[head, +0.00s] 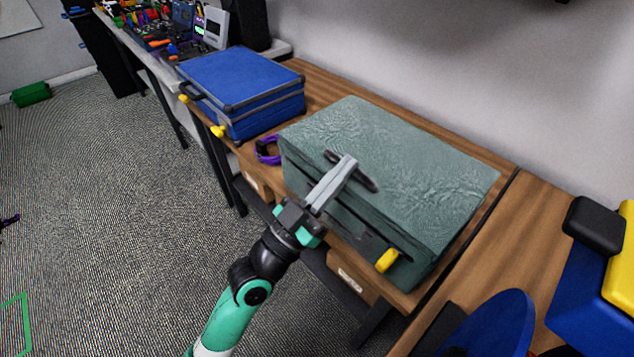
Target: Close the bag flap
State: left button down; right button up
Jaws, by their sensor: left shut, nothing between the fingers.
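The grey-green bag (410,165) lies on the wooden table in the head view. Its top flap (400,145) lies flat over the body, with a dark seam along the front side. A black handle (366,182) is on its near side, and a yellow latch (386,260) is at the lower front right. My left gripper (347,165) is shut and empty, with its fingertips over the near edge of the flap beside the handle. I cannot tell if they touch. The gripper hides part of the bag's front. My right gripper is out of view.
A blue case (240,80) with yellow latches stands at the left on the same table. A purple and black ring-shaped item (267,150) lies between it and the bag. Blue and yellow objects (600,300) are at the right. A wall runs behind.

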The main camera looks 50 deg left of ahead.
pick_arm(q)
jog(key=s+p, duration=0.1)
jog(key=s, duration=1.2)
jog(key=shift+f, duration=0.3)
